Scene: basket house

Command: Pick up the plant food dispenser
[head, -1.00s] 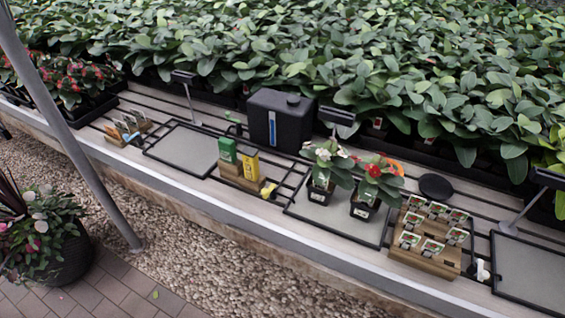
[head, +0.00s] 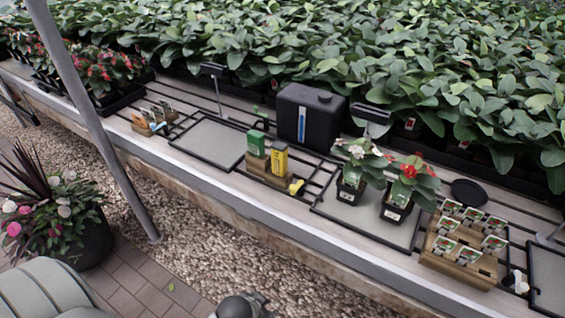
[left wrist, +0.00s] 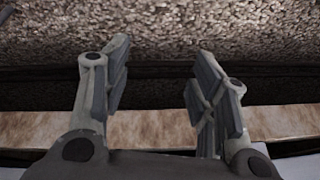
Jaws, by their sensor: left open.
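On a small wooden stand on the bench in the head view are a green container (head: 256,143) and a yellow container (head: 279,158), upright side by side. Their labels are too small to read, so I cannot tell which is the plant food dispenser. My left gripper shows in the left wrist view (left wrist: 156,85), its two fingers wide apart with nothing between them. Gravel and the stone edge of the bench show beyond the fingers. Neither container is in that view. My right gripper is in neither view.
A small yellow item (head: 296,187) lies by the stand. A large black tank (head: 310,118) stands behind. Potted flowers (head: 352,168) stand to the right, and an empty grey tray (head: 208,142) lies left. A slanted metal pole (head: 95,110) crosses the left side.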

